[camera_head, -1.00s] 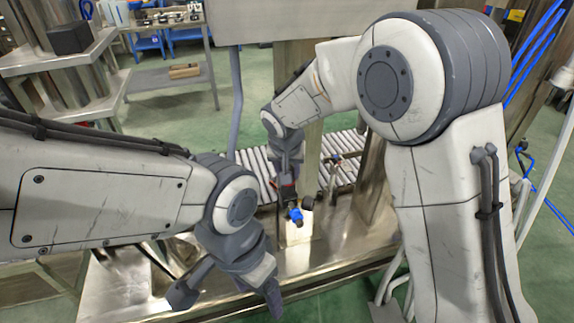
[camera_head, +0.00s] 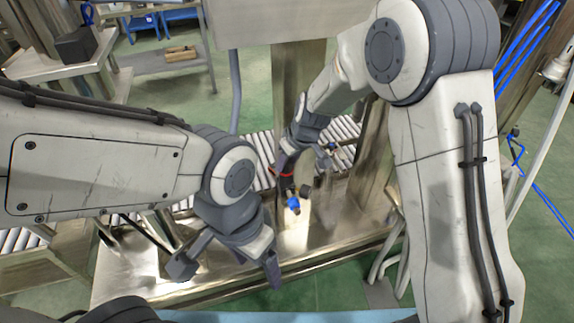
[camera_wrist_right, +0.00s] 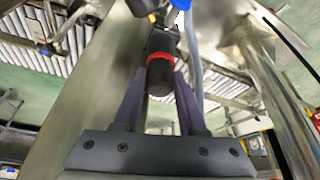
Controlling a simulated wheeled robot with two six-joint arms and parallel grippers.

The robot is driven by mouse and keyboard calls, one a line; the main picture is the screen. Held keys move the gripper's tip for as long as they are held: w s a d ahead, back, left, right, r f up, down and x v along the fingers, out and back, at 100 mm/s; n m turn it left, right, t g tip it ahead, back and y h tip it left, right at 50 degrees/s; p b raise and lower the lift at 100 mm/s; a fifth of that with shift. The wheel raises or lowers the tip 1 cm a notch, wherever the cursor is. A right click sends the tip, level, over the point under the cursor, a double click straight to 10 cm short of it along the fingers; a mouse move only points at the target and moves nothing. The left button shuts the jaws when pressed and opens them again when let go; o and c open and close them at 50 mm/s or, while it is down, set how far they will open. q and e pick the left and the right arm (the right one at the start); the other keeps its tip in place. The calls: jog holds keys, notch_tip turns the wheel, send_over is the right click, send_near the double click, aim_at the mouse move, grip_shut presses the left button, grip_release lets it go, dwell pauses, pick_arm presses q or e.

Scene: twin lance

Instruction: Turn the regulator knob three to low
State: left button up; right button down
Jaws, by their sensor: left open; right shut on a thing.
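A black regulator knob with a red ring (camera_wrist_right: 160,62) stands between the fingers of my right gripper (camera_wrist_right: 160,84) in the right wrist view. The fingers press on its sides near its rounded end. In the head view my right gripper (camera_head: 284,178) is at the centre, with the red ring showing beside it and a blue fitting (camera_head: 293,204) just below. I cannot read any number or low mark on the knob. My left gripper (camera_head: 228,270) is open and empty, its fingers wide apart, in front of the metal base at the lower left.
A roller conveyor (camera_head: 345,128) runs behind my right gripper. A shiny metal base (camera_head: 130,275) lies below, and a grey hose (camera_head: 234,90) hangs left of a metal post. A shelf with a dark box (camera_head: 76,44) stands upper left. Green floor is open behind.

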jog(key=shift+f+n+b, duration=0.2)
jog(key=shift+n+b, duration=0.5)
jog(key=shift+b, duration=0.3)
jog(key=shift+r+b, duration=0.15)
jog(key=shift+b, duration=0.15)
jog(key=shift+c, duration=2.2)
grip_release()
jog(key=shift+r, duration=0.1)
